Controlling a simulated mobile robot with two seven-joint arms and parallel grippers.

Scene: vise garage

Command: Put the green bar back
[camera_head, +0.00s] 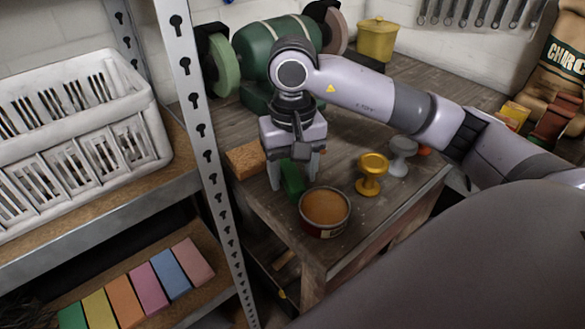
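A green bar (292,180) is at the wooden workbench's front corner, behind the rim of a round tin. My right gripper (293,179) points down over it from above, with one finger on each side of the bar. The fingers look spread, with a narrow gap at the right finger; firm contact is not visible. A row of coloured bars lies on the lower shelf (205,297) at the left: another green bar (72,316) at the near end, then yellow, orange, purple, blue and pink (193,261). My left gripper is not in view.
The round tin (325,208) stands close to the gripper. A gold knob-shaped object (371,173) and a grey one (402,155) are to its right. A shelf post (207,150) and white crate (75,130) stand left. A bench grinder (265,50) is behind.

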